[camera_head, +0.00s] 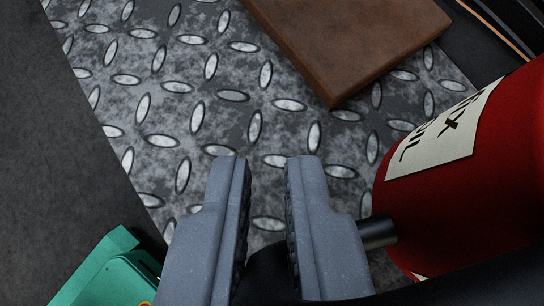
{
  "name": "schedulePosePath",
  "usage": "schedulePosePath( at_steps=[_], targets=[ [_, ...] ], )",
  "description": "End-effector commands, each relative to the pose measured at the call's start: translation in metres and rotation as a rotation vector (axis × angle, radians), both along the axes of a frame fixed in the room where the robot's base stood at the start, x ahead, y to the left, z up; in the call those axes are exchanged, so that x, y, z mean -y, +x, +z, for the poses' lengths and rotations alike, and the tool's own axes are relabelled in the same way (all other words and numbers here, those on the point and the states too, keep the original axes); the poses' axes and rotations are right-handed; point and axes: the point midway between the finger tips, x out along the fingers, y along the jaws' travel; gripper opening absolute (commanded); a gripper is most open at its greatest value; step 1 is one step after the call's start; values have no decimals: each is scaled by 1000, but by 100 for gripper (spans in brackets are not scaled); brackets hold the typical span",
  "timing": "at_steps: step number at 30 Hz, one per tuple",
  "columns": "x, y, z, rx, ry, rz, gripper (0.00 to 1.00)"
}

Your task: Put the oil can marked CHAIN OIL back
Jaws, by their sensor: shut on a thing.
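My gripper (268,165) has its two grey fingers a little apart, shut on a black handle (268,272) low between them. A short dark bar (378,233) runs from beside the right finger to a red can (455,205) at the right, so the handle appears to belong to this can. The can is tilted in the picture and cut off by the right edge. Its cream label (443,138) shows only part of the lettering, with an X and what looks like IL; I cannot read the full marking. The can's lower part is hidden.
A grey tread-plate surface (200,110) lies below, mostly bare. A brown block (350,45) lies on it at the top. A teal object (105,272) is at the lower left, partly cut off. Dark surface (50,150) fills the left side.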

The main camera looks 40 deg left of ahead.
Motion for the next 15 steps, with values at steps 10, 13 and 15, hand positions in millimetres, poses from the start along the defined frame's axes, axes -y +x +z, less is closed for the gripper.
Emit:
schedulePosePath(
  at_steps=[10,13,15],
  targets=[
    [0,-1,-36,-1,-1,1,0],
    [0,-1,-35,-1,-1,1,0],
    [0,-1,-36,-2,-1,2,24]
  ],
)
